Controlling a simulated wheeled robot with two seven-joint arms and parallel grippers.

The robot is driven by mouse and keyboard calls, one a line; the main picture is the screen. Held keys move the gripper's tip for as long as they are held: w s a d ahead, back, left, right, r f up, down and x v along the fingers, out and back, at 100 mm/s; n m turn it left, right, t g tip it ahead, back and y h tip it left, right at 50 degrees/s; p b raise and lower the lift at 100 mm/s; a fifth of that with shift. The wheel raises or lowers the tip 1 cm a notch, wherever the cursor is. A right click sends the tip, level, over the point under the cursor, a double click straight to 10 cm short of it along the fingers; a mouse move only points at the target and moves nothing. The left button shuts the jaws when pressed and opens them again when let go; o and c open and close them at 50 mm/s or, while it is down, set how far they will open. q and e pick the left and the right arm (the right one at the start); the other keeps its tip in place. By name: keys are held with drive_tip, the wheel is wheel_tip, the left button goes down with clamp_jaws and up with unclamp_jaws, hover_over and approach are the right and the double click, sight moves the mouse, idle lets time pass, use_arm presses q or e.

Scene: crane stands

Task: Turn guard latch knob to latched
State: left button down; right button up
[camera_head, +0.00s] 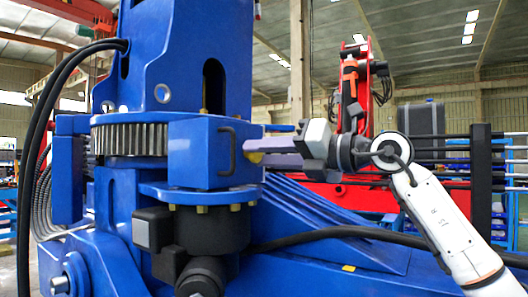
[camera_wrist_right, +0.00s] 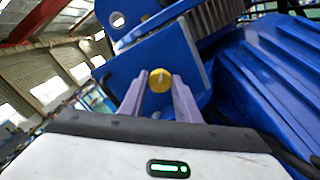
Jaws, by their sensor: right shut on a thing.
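The guard latch knob is a small yellow knob (camera_wrist_right: 160,79) with a pale line on its face, on the blue guard box. In the head view only a bit of the yellow knob (camera_head: 255,157) shows at the right side of the blue guard box (camera_head: 198,155), mostly hidden by my fingers. My right gripper (camera_head: 262,148) reaches in from the right and is shut on the knob. In the right wrist view its two purple fingers (camera_wrist_right: 158,92) stand on either side of the knob. My left gripper is in neither view.
The guard box has a black handle (camera_head: 226,151) close to my fingers. A toothed gear ring (camera_head: 130,139) lies to its left. Black motors (camera_head: 205,232) hang below it, and a black cable (camera_head: 340,232) runs to the right. A red machine (camera_head: 352,105) stands behind my right arm.

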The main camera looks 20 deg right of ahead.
drive_tip(key=m, duration=0.5)
drive_tip(key=shift+m+p, duration=0.3)
drive_tip(key=m, duration=0.3)
drive_tip(key=shift+m, duration=0.4)
drive_tip(key=shift+m+p, duration=0.3)
drive_tip(key=shift+m, duration=0.3)
drive_tip(key=o, duration=1)
drive_tip(key=shift+o, duration=0.2)
